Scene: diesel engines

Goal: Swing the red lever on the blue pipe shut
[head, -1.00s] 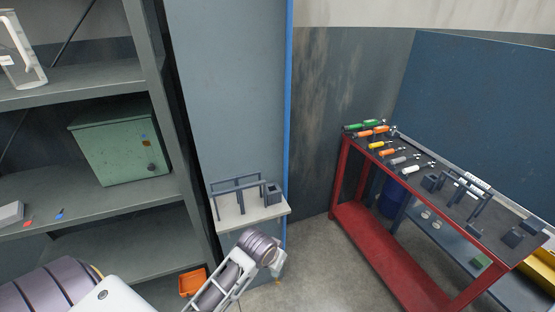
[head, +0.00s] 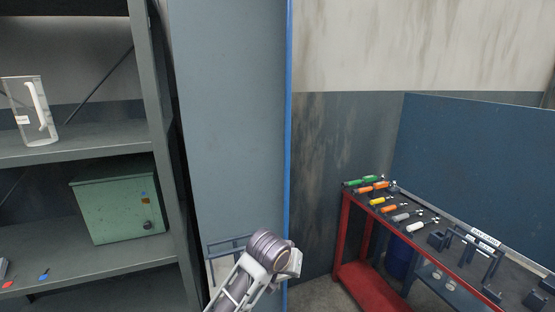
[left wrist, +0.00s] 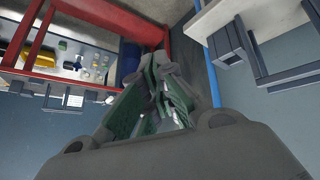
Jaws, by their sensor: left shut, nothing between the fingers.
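A thin blue vertical pipe (head: 289,140) runs along the right edge of the grey-blue panel in the head view. It also shows in the left wrist view (left wrist: 212,80), to the right of my fingers. No red lever can be made out in either view. My left gripper (left wrist: 156,62) is shut and empty in the left wrist view, with its green-lined fingers together, apparently apart from the pipe. In the head view my left forearm and wrist stand in front of the panel's lower part, and the fingers cannot be made out. My right gripper is not in view.
A red-framed bench (head: 343,222) with several screwdrivers stands at the right. Left is a grey shelf (head: 95,148) with a clear jug (head: 30,115) and green box (head: 118,205). A small ledge with a dark rack (head: 224,246) is partly behind my arm.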

